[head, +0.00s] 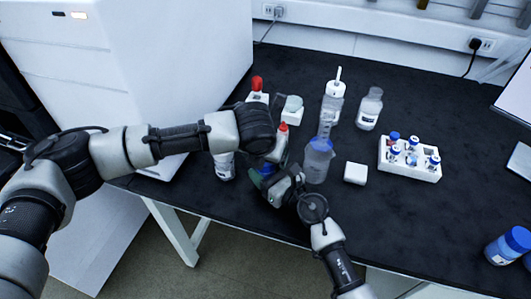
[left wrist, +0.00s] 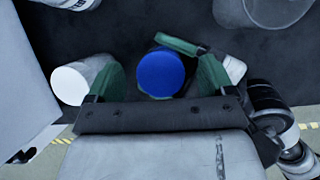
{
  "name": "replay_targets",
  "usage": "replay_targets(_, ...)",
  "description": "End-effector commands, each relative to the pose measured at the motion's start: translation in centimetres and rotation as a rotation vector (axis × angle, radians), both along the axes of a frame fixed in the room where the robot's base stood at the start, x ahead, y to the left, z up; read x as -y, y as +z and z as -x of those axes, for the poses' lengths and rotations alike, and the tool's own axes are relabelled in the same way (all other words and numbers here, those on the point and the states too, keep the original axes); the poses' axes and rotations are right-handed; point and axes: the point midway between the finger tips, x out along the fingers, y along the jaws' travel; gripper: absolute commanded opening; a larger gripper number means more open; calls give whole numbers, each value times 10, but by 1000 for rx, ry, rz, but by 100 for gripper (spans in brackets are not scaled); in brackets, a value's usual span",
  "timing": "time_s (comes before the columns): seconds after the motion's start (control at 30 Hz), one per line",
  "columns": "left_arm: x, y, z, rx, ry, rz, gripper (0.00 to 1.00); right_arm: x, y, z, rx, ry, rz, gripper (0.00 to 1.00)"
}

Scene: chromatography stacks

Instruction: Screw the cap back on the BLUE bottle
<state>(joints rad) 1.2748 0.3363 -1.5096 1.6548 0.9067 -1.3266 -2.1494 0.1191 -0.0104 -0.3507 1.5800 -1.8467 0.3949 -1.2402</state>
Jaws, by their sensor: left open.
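A round blue cap (left wrist: 160,72) shows from above in the left wrist view, between the green finger pads of my left gripper (left wrist: 158,78). That gripper is open, with a gap on both sides of the cap. In the head view the blue cap (head: 267,169) is a small patch, mostly hidden by my grippers. The bottle body under it is hidden, so I cannot tell how the cap sits on it. My right gripper (head: 268,184) is close by, and one of its green pads shows just behind the cap in the left wrist view. Its grip is hidden.
A white-capped bottle (left wrist: 75,82) stands left of the cap. A clear wash bottle (head: 318,160), a white square block (head: 355,173), a clear bottle (head: 370,108) and a white vial rack (head: 408,171) stand to the right. A large white machine (head: 150,70) fills the back left.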

Motion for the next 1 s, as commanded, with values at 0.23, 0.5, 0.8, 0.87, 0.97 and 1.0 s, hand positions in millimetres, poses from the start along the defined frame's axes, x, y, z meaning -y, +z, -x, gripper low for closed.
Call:
replay_targets(0.23,-1,5,2,1,0,0,83,0,-1,0,-1,0,1,0)
replay_targets(0.5,-7,51,22,4,-2,1,83,0,-1,0,-1,-1,1,0)
replay_targets(0.8,-14,98,44,2,1,1,83,0,-1,0,-1,0,1,0)
replay_targets(0.87,-15,103,47,1,1,1,83,0,-1,0,-1,0,1,0)
replay_targets(0.97,-16,108,49,1,1,1,83,0,-1,0,-1,0,1,0)
replay_targets(1.0,-16,108,49,1,1,1,83,0,-1,0,-1,0,1,0)
